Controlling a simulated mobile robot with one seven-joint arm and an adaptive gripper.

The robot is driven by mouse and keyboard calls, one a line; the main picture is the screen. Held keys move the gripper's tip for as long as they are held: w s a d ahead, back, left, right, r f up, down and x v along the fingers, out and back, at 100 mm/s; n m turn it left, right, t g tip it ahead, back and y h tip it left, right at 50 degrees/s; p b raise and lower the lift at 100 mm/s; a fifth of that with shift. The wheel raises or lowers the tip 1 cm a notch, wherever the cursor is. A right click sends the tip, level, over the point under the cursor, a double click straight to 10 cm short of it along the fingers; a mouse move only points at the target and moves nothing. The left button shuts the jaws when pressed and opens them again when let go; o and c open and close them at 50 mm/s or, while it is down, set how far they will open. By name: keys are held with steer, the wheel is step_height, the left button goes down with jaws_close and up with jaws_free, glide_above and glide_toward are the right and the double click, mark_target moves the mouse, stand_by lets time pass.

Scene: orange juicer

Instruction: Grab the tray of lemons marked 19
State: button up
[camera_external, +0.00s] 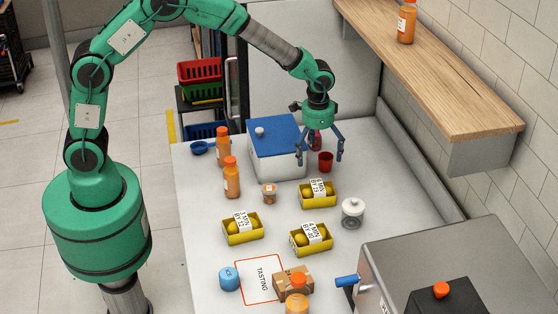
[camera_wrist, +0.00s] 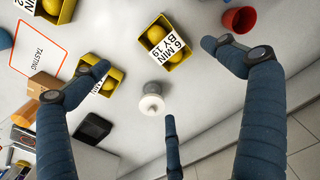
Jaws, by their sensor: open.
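The yellow tray of lemons marked "6 MIN BY 19" (camera_external: 318,200) sits on the white counter, in front of the red cup. It also shows in the wrist view (camera_wrist: 181,57), upper middle, with its white label across the lemons. My gripper (camera_external: 319,159) hangs above the counter, behind and above that tray, fingers spread and empty. In the wrist view its fingers (camera_wrist: 157,57) are apart and touch no tray.
A blue-lidded box (camera_external: 277,152) is at the left of my gripper. Orange bottles (camera_external: 232,181) stand farther left; a metal juicer (camera_external: 405,262) is front right.

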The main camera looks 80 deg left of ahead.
mark_target(319, 189)
steer(key=f, duration=0.1)
steer(key=w+f, duration=0.1)
steer(key=f, duration=0.1)
steer(key=shift+w+d+f, duration=0.1)
steer(key=shift+f, duration=0.1)
steer(key=shift+f, duration=0.1)
steer(key=shift+f+b, duration=0.6)
steer(key=shift+f, duration=3.6)
steer(key=shift+d+f+b, duration=0.1)
steer(key=shift+f+b, duration=0.55)
steer(key=shift+f, duration=2)
steer(key=shift+c, duration=0.5)
steer(key=c, duration=1.1)
